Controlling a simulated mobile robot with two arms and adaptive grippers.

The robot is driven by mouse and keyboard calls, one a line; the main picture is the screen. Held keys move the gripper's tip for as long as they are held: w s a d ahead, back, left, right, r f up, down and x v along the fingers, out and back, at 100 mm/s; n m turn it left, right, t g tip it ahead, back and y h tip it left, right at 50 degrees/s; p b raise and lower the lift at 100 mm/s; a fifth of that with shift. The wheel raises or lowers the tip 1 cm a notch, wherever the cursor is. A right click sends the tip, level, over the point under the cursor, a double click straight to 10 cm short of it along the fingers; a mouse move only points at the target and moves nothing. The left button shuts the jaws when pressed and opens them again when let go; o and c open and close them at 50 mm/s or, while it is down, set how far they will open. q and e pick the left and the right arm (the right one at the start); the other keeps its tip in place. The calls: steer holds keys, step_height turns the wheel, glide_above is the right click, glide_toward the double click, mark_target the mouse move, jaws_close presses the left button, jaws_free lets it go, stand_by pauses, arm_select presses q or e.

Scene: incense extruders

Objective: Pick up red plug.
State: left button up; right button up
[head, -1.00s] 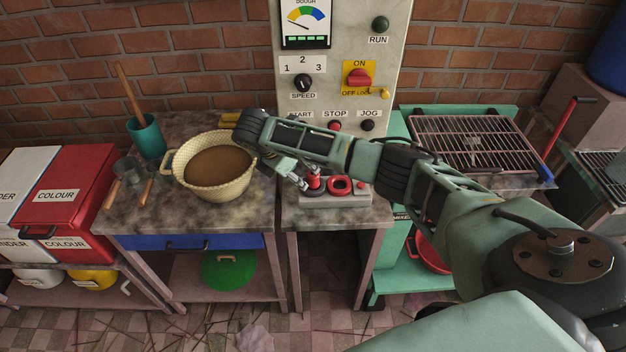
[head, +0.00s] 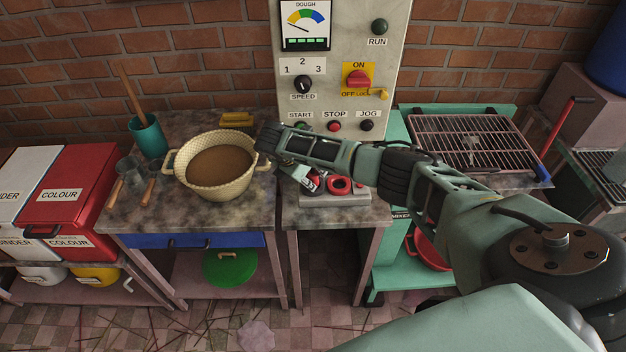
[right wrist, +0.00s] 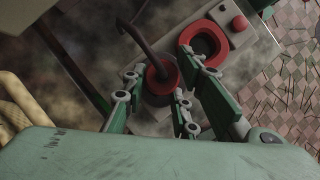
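The red plug (right wrist: 163,78) shows in the right wrist view, with a dark cable rising from it, seated at a round dark base. In the head view the plug (head: 313,183) is mostly hidden behind my right gripper (head: 303,175). In the right wrist view the green-padded fingers of my right gripper (right wrist: 164,90) are spread, with the plug between them. I see a gap beside the plug; I cannot tell whether any finger touches it. My left gripper is out of view.
A red ring (right wrist: 205,42) and a red button (right wrist: 240,23) sit beside the plug on the same grey unit. A cream basket (head: 218,190) of brown material stands left of my gripper. The control panel (head: 340,75) stands behind.

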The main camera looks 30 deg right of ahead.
jaws_close()
steer(key=shift+r, duration=0.15)
